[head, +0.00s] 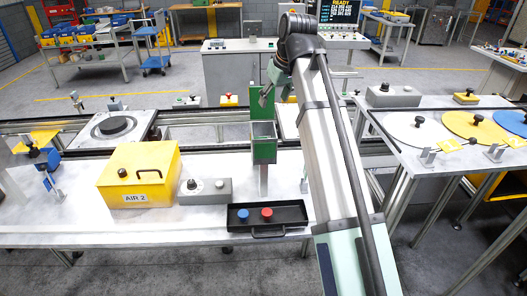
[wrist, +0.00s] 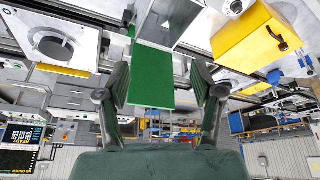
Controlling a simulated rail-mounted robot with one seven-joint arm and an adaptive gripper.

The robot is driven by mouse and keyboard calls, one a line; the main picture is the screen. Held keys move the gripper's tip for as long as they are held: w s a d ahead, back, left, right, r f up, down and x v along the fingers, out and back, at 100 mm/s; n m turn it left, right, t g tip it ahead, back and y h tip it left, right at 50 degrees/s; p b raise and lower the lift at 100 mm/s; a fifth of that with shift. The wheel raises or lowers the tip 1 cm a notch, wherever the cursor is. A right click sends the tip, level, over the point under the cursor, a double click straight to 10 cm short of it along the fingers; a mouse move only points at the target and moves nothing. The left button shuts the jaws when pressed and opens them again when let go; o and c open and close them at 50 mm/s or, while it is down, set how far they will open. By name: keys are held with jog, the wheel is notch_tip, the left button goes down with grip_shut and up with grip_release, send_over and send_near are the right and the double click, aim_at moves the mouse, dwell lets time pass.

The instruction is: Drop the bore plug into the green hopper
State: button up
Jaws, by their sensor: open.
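The green hopper (head: 264,151) stands on a post at the back middle of the near table, with a tall green back panel. My gripper (head: 268,97) is above the hopper, near the top of the panel. In the wrist view my gripper (wrist: 163,92) has its two fingers spread wide, with nothing held between them. A green panel (wrist: 152,75) of the hopper shows beyond the fingers. I cannot pick out the bore plug for sure; the inside of the hopper is hidden in the head view.
A black tray (head: 284,229) holds a blue-topped and a red-topped piece. A yellow AIR 2 box (head: 139,174) and a grey knob box (head: 217,191) stand left of it. A pallet with a dark disc (head: 116,125) lies farther left. Coloured discs (head: 468,125) lie on the right table.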

jog(key=v, duration=0.6)
jog(key=shift+r, duration=0.3)
jog(key=shift+s+d, duration=0.1)
jog(key=shift+s, duration=0.05)
